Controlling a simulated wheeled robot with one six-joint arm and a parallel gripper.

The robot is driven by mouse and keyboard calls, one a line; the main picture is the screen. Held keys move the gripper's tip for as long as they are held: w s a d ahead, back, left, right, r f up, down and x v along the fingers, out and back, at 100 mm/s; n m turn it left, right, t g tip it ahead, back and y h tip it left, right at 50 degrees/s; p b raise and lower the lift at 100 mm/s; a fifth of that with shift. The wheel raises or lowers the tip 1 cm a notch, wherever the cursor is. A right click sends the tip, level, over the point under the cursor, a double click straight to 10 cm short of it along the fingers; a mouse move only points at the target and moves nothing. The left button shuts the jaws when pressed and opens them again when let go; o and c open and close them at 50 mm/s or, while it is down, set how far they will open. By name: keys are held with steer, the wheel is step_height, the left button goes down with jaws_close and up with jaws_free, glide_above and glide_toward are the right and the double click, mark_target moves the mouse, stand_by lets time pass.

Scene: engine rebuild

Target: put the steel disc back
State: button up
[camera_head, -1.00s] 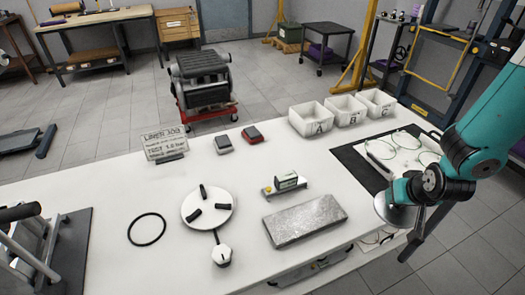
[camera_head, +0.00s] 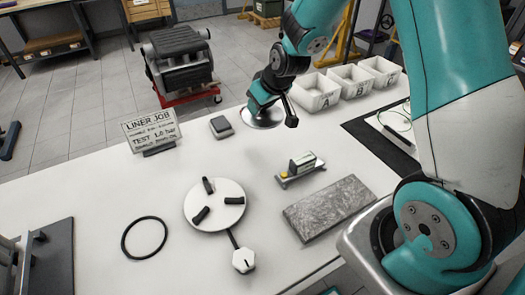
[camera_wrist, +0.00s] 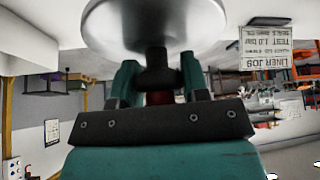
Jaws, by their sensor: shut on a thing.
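The steel disc (camera_head: 262,118) is a shiny round plate at the end of my arm, over the back of the white table in the head view. In the wrist view the disc (camera_wrist: 158,22) fills the top. My gripper (camera_wrist: 158,78) is shut on the dark knob in the disc's middle. In the head view my gripper (camera_head: 265,97) is above the disc. How far the disc is from the tabletop is hard to tell. A round white plate (camera_head: 200,216) with three black blocks stands front left of it, linked to a white knob (camera_head: 244,260).
A grey slab (camera_head: 328,208) and a small gauge block (camera_head: 300,170) lie right of the plate. A black ring (camera_head: 145,237), a sign (camera_head: 152,132) and a dark small box (camera_head: 221,127) are nearby. White bins (camera_head: 316,93) stand at the back right.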

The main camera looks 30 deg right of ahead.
mark_target(271, 109)
steer(key=r+n+b, duration=0.1)
steer(key=w+d+r+n+y+b, duration=0.1)
steer(key=w+r+n+b, duration=0.1)
steer(key=r+b, duration=0.1)
steer(key=shift+w+d+y, duration=0.1)
steer(key=shift+d+y, duration=0.15)
steer(key=shift+y, duration=0.05)
step_height(271, 109, up, 5)
steer(key=s+d+n+g+y+b, duration=0.1)
steer(key=s+d+n+g+b, duration=0.1)
steer(key=n+b, duration=0.15)
steer(key=shift+n, duration=0.25)
step_height(271, 109, down, 19)
steer(key=shift+a+f+b, duration=0.1)
steer(key=shift+f+b, duration=0.1)
steer(key=shift+b, duration=0.25)
steer(key=shift+f, duration=0.1)
steer(key=o, duration=1.2)
